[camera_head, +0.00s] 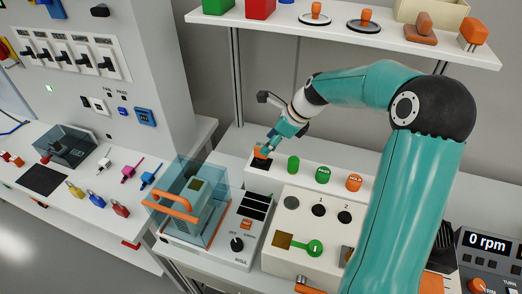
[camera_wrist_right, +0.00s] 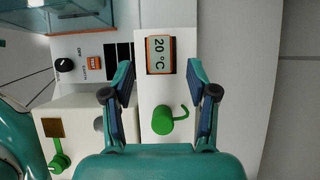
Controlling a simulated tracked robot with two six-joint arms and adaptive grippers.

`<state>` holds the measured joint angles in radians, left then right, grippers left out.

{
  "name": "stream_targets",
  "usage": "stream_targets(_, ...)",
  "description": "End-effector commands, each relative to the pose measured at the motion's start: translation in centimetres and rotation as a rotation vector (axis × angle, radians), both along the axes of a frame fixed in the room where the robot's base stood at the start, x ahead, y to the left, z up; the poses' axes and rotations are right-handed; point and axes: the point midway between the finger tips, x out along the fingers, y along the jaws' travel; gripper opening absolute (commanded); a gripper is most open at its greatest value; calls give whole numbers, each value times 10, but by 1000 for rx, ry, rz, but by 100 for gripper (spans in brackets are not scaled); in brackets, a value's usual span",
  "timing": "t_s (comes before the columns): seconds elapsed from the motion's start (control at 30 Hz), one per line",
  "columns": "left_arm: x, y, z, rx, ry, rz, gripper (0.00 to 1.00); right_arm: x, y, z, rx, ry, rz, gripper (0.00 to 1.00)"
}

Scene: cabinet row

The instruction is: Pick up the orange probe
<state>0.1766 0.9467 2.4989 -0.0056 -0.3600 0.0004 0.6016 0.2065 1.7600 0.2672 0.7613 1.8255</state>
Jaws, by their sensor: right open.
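I cannot pick out the orange probe with certainty. An orange piece (camera_head: 308,287) at the bottom edge of the head view is cut off. My right gripper (camera_head: 268,148) is over the left end of a long white unit (camera_head: 275,178). The wrist view shows this gripper (camera_wrist_right: 160,75) open, with nothing held between its fingers. Between and below the fingers are the orange-framed display (camera_wrist_right: 160,55) reading 20 °C and a green hooked piece (camera_wrist_right: 162,120) on the unit. My left gripper is not in view.
A transparent box with an orange handle (camera_head: 170,203) stands left of the unit. A cream panel with a green plug (camera_head: 315,247) lies in front. Orange and green labelled pieces (camera_head: 354,183) sit further right on the unit. A shelf (camera_head: 345,38) hangs above.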

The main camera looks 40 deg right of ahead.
Motion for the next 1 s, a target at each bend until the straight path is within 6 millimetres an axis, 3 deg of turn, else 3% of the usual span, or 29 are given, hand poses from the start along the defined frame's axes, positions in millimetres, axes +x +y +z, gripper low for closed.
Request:
stream_targets(0.4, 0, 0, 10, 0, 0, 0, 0, 22, 11, -40, 2, 2, 1, 58)
stream_targets(0.7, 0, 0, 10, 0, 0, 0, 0, 24, 12, -44, 0, 0, 0, 58)
stream_targets(1.0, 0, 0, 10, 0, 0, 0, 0, 24, 12, -44, 0, 0, -1, 8)
